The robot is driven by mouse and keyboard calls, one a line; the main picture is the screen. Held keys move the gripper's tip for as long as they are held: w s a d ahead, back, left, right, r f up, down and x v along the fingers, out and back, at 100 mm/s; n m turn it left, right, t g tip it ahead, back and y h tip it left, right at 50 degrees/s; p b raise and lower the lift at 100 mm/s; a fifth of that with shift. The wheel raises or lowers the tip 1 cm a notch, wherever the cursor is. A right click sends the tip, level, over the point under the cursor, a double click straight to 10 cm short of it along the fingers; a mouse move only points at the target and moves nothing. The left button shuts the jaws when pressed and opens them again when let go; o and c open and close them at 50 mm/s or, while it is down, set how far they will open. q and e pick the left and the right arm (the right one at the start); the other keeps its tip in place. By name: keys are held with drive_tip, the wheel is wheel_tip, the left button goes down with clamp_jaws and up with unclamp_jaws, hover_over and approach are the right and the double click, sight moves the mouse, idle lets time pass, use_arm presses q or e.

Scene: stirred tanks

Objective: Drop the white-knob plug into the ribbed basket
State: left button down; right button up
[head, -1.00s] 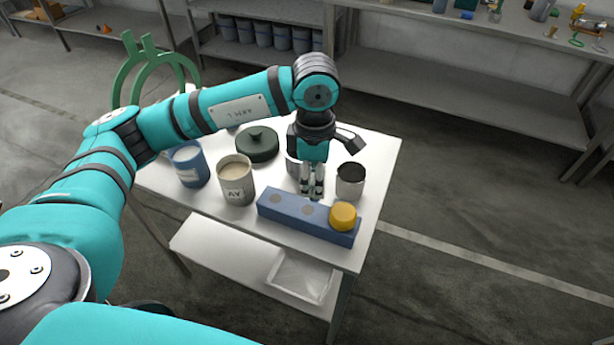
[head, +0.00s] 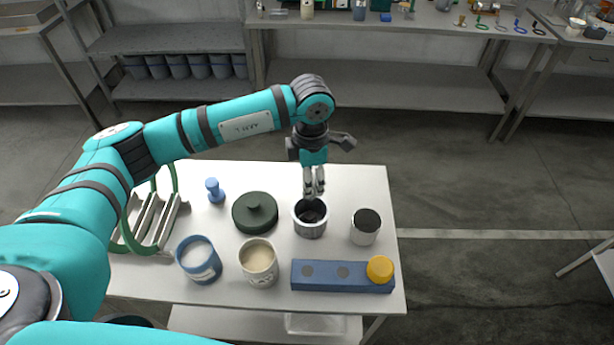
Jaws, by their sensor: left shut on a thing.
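My left gripper (head: 314,184) points down directly above the open mouth of the ribbed basket (head: 310,229), a small grey round container with a dark inside. The gripper is shut on the white-knob plug, which is small and mostly hidden between the fingers; its lower end cannot be told apart from the dark inside of the basket. The blue block (head: 325,278) lies at the front right of the white table, with two bare round spots and a yellow-knob plug (head: 380,268) at its right end. My right gripper is out of view.
On the white table (head: 225,282), a smooth grey cup (head: 364,229) with dark contents stands right of the basket, and a dark green lidded pot (head: 254,213) left. A cream-filled cup (head: 259,264), a blue cup (head: 198,262), a blue peg (head: 215,192) and a green-ringed rack (head: 150,225) stand further left.

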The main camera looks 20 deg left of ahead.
use_arm(q)
drive_tip(key=shift+f, duration=0.4)
drive_tip(key=shift+a+f+b, duration=0.1)
drive_tip(key=shift+f+b, duration=0.3)
drive_tip(key=shift+f, duration=0.25)
drive_tip(key=shift+f+b, duration=0.3)
drive_tip(key=shift+f, duration=0.9)
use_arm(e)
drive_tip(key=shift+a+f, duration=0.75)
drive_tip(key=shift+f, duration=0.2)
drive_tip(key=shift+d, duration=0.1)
use_arm(q)
drive_tip(key=c, duration=1.2)
unclamp_jaws()
drive_tip(key=o, duration=0.4)
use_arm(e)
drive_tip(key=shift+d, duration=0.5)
